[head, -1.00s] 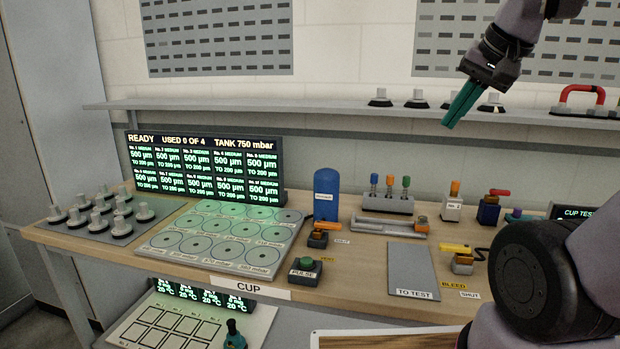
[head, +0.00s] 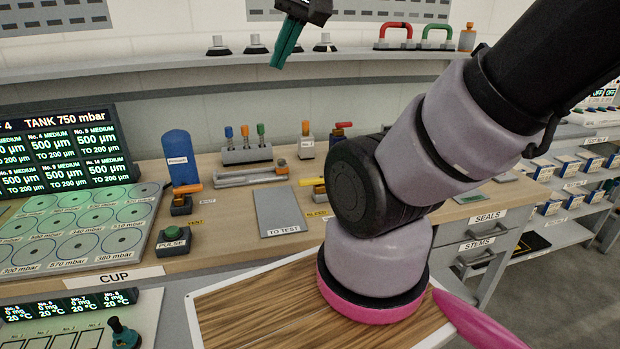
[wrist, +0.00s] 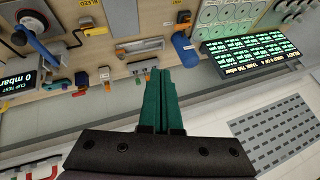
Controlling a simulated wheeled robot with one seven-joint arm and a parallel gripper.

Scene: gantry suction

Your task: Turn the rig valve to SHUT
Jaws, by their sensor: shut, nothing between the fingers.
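Two lever valves stand on the bench, and no legible tag tells which is the rig valve. One has an orange lever (head: 187,188) on a dark body beside the blue tank (head: 180,158), with a SHUT label (head: 208,201) to its right. The other has a yellow lever (head: 312,182) near the BLEED label (head: 316,213); my arm hides much of it. It also shows in the wrist view as a yellow lever (wrist: 78,38). My gripper (head: 283,55), with green fingers, is shut and empty, high above the bench's back, apart from both valves.
A grey TO TEST plate (head: 280,210) lies between the valves. A rack of coloured stems (head: 246,150) stands behind it. A wall shelf (head: 190,72) with cups and red and green handles runs behind my gripper. A PULSE button (head: 173,234) sits front left.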

